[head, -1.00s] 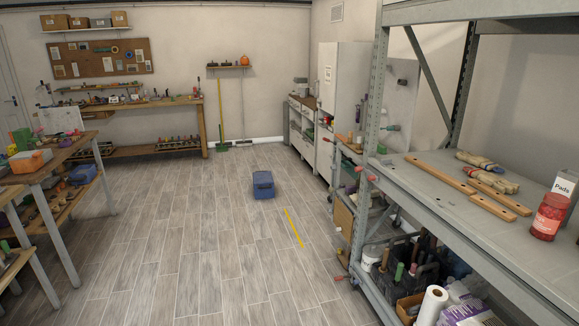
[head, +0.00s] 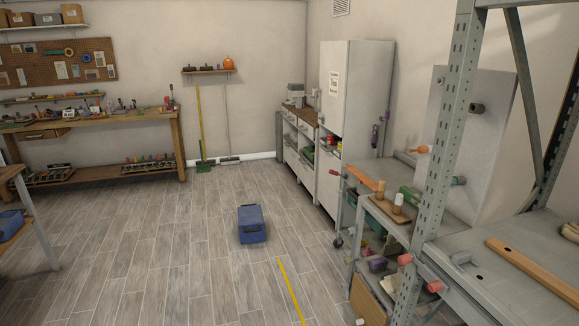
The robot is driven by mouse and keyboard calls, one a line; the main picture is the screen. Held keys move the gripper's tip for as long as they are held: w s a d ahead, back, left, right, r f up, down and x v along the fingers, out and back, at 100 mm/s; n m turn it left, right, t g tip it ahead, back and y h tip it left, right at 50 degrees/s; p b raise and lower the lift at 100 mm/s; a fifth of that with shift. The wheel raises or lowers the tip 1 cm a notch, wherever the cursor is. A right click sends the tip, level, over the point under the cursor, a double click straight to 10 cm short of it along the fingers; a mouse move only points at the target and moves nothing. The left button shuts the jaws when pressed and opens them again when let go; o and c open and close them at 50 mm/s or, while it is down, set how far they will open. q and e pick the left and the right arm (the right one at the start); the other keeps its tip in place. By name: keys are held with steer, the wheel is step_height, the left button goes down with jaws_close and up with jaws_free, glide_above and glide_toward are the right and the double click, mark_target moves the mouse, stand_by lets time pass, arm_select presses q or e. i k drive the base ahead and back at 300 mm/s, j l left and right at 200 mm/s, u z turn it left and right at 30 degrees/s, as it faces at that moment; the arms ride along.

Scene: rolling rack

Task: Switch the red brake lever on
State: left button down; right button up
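Neither of my grippers is in view. A small red handle (head: 335,173) sticks out at the left end of a grey wheeled cart (head: 345,213) beyond the near rack. Two pinkish-red knobs, an upper one (head: 405,259) and a lower one (head: 435,286), stick out at the near rack's front left corner post. I cannot tell which of these, if any, is the brake lever, or whether it is on or off. The near rack's lower part and wheels are out of the frame.
The near grey rack (head: 447,150) fills the right side, with a wooden bar (head: 530,270) on its shelf. A blue box (head: 251,224) sits on the open floor. A yellow strip (head: 290,292) lies in front. A workbench (head: 90,122) and white cabinet (head: 345,120) stand farther back.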

mark_target(331, 171)
steer(key=i, duration=2.35)
steer(key=i+j+z, duration=0.1)
steer(key=i+z, duration=0.35)
steer(key=i+j+z, duration=0.3)
steer(key=i+z, duration=0.2)
steer(key=i+j+z, duration=0.9)
steer(key=j, duration=0.2)
steer(key=k, duration=0.05)
